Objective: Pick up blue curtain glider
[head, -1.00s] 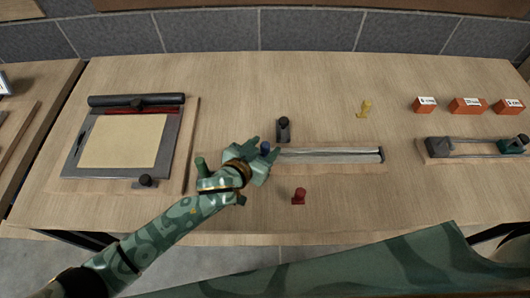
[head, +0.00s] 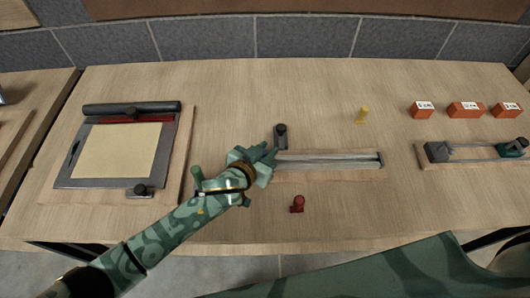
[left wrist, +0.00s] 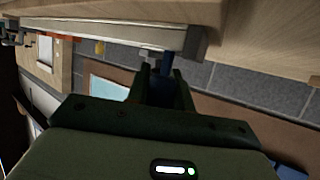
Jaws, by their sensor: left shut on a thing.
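The blue curtain glider (left wrist: 166,64) shows in the left wrist view between the fingers of my left gripper (left wrist: 162,80), close to the end of a metal rail. In the head view my left gripper (head: 266,153) is shut at the rail's left end, and its fingers hide the glider. The pale rail (head: 330,161) lies on a wooden board; it also shows in the left wrist view (left wrist: 120,38). I cannot tell whether the glider still touches the rail. My right gripper is not in view.
A dark knobbed block (head: 281,134) stands just behind the gripper. A red peg (head: 297,205) stands in front of the rail, a yellow peg (head: 362,115) behind it. A framed press (head: 118,152) lies left; orange boxes (head: 464,109) and a clamp-like device (head: 480,151) are right.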

